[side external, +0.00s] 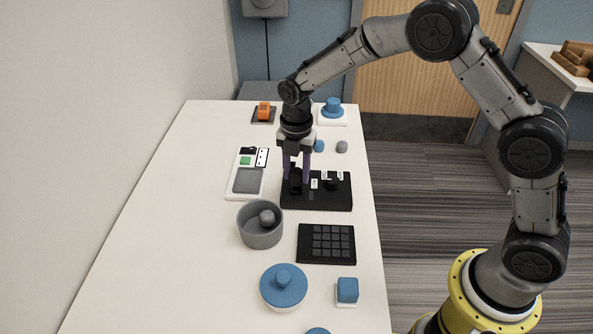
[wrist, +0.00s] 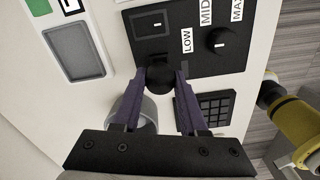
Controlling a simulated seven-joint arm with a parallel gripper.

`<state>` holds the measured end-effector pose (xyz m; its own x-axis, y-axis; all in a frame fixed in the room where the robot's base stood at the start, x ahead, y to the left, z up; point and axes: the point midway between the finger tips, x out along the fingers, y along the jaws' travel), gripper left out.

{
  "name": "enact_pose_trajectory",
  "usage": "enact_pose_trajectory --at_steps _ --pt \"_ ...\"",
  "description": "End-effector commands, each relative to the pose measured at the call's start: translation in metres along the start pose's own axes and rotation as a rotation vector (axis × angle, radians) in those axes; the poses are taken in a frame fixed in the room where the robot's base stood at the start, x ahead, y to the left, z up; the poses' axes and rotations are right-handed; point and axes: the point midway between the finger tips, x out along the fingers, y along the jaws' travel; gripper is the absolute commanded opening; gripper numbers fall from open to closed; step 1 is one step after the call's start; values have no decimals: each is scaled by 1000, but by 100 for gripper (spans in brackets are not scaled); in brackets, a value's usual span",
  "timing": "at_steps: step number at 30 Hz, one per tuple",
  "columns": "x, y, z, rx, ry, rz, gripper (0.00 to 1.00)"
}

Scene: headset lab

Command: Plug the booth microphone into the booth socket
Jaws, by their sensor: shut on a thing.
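My gripper (wrist: 162,76) points down with its purple fingers shut on a black round-ended thing (wrist: 160,80), which looks like the microphone. In the side view my gripper (side external: 297,181) is over the left part of a black panel (side external: 330,197). The wrist view shows this panel (wrist: 188,62) with a knob (wrist: 221,41) and the labels LOW, MID and MAX. A dark square-framed recess (wrist: 151,24) on the panel, probably the booth socket, lies beyond the held thing. The lower end of the held thing is hidden, so I cannot tell whether it touches the panel.
A white device with a grey screen (side external: 247,180) stands left of the panel. A grey bowl (side external: 249,236) with a grey ball and a black keypad (side external: 327,258) are nearer. The left tabletop is clear.

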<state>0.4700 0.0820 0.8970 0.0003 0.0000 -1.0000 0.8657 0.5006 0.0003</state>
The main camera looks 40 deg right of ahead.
Motion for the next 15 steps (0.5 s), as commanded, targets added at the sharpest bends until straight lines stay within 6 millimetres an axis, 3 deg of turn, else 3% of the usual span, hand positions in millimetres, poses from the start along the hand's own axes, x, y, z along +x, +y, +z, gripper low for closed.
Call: enact_pose_trajectory --at_steps 15 --pt "11 0 0 0 0 -1 0"
